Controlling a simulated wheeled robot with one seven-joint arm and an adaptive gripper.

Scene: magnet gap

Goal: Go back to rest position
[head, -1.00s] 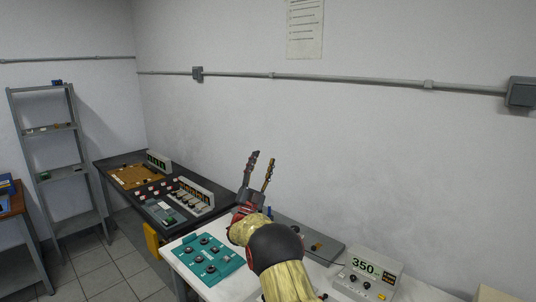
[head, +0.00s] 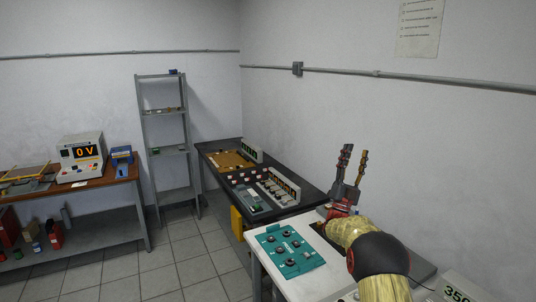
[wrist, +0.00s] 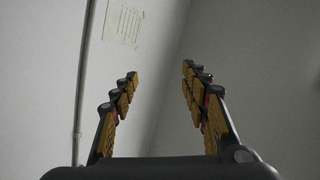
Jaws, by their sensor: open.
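My gripper (head: 351,168) is raised above the white table at the right of the head view, with its fingers pointing up. In the wrist view my gripper (wrist: 160,85) has its two fingers spread apart with nothing between them. My arm hides part of the white table (head: 272,281).
A teal panel with knobs (head: 289,249) lies on the white table, left of my arm. A black table (head: 312,199) with a board and displays stands behind. A shelf rack (head: 165,150) and a wooden bench (head: 110,184) stand left. Floor (head: 185,262) between is clear.

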